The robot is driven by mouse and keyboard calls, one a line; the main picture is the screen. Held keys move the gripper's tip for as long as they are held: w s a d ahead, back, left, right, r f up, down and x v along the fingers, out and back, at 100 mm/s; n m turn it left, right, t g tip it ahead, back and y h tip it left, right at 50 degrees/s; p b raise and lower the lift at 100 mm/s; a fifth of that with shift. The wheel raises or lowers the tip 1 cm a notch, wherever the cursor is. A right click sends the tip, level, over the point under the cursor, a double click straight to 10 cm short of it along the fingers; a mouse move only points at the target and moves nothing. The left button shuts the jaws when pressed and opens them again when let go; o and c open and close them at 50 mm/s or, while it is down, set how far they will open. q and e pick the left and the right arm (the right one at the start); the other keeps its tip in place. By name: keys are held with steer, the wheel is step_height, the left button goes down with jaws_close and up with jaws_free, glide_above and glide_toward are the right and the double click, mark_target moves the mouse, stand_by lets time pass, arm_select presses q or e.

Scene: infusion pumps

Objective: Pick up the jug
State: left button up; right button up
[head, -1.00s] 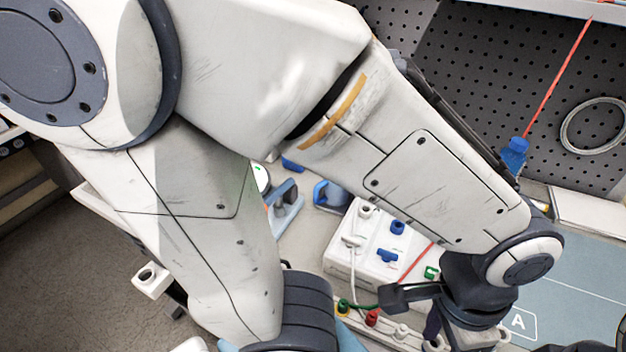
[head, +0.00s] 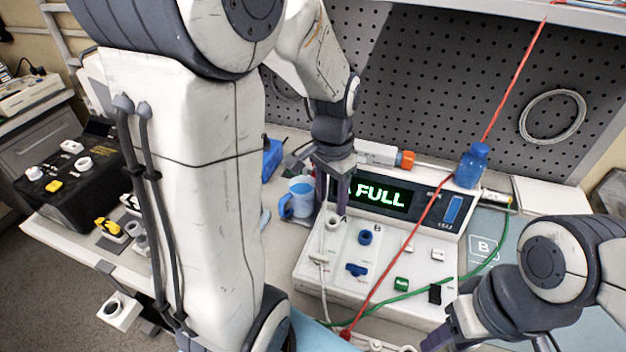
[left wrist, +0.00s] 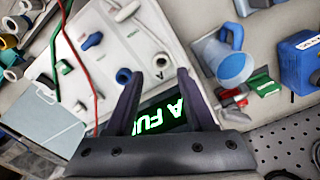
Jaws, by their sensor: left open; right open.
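The jug (head: 298,197) is light blue with a handle on its left side, and it stands on the bench to the left of the pump. It also shows in the left wrist view (left wrist: 228,62). My left gripper (head: 332,206) points down over the pump's rear left part, just right of the jug and apart from it. In the left wrist view its two fingers (left wrist: 160,74) are spread with nothing held between them. My right gripper (head: 440,340) is at the lower right, partly cut off by the frame edge; no held thing shows.
The white pump (head: 330,268) has a green "FULL" display (head: 378,197). A red line (head: 408,250) and a green tube (head: 488,262) cross it.

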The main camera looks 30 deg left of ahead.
arm_select(q)
steer(key=n+p, duration=0.1)
steer(key=n, duration=0.1)
glide_above(281, 200)
steer(key=shift+s+d+f, duration=0.1)
steer(key=shift+f, duration=0.35)
steer(key=f, duration=0.4)
steer(key=shift+s+a+f, duration=0.1)
steer(key=shift+a+f, duration=0.1)
steer(key=shift+a, duration=0.1)
steer(key=shift+d+f+p, duration=0.2)
steer(key=shift+f+p, duration=0.35)
steer(key=shift+f, duration=2.55)
jaws_close()
steer(key=shift+r, duration=0.1)
